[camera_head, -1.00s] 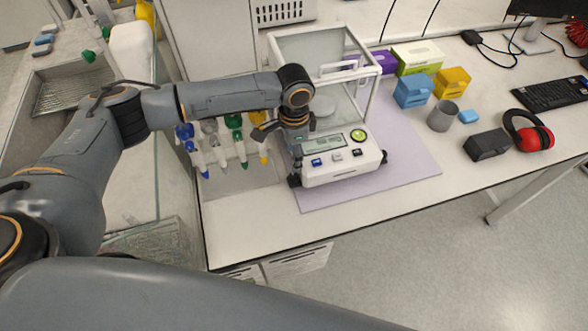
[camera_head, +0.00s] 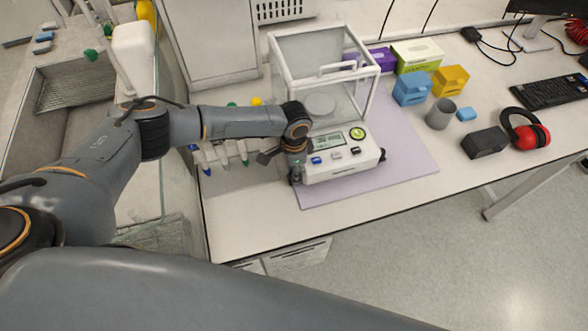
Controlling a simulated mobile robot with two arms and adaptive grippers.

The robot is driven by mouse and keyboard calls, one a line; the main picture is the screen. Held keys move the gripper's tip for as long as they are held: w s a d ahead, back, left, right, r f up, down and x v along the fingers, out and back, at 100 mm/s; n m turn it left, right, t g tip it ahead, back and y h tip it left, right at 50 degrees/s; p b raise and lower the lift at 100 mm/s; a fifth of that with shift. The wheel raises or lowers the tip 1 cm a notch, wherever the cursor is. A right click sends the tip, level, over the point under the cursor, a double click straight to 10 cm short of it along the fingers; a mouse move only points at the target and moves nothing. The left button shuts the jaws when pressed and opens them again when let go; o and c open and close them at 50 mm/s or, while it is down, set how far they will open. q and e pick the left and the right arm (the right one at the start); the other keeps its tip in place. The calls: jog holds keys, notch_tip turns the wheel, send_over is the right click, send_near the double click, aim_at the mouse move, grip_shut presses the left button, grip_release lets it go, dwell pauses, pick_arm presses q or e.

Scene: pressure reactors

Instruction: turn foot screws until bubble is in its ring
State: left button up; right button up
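A white analytical balance (camera_head: 345,165) with a glass draft shield (camera_head: 320,62) stands on a lilac mat (camera_head: 412,160). A round green bubble level (camera_head: 357,133) is on its front panel, right of the display; the bubble is too small to place against its ring. The right foot screw (camera_head: 382,155) is a dark knob at the balance's front right corner. My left gripper (camera_head: 296,178) points down at the front left corner and hides most of the left foot screw there. Its fingers are too small and covered to tell whether they grip. My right gripper is out of view.
A pipette stand (camera_head: 222,155) with several coloured pipettes is close behind my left forearm. Blue and yellow boxes (camera_head: 451,81), a grey cup (camera_head: 440,114), a dark block (camera_head: 485,142) and red earmuffs (camera_head: 538,138) lie to the right. The bench front is clear.

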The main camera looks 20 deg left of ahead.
pick_arm(q)
grip_shut()
jog(key=shift+r+n+p, duration=0.15)
jog(key=shift+n+p, duration=0.4)
jog(key=shift+n, duration=0.15)
jog(key=shift+n+p, duration=0.4)
jog(key=shift+n, duration=0.4)
jog(key=o, duration=0.5)
grip_release()
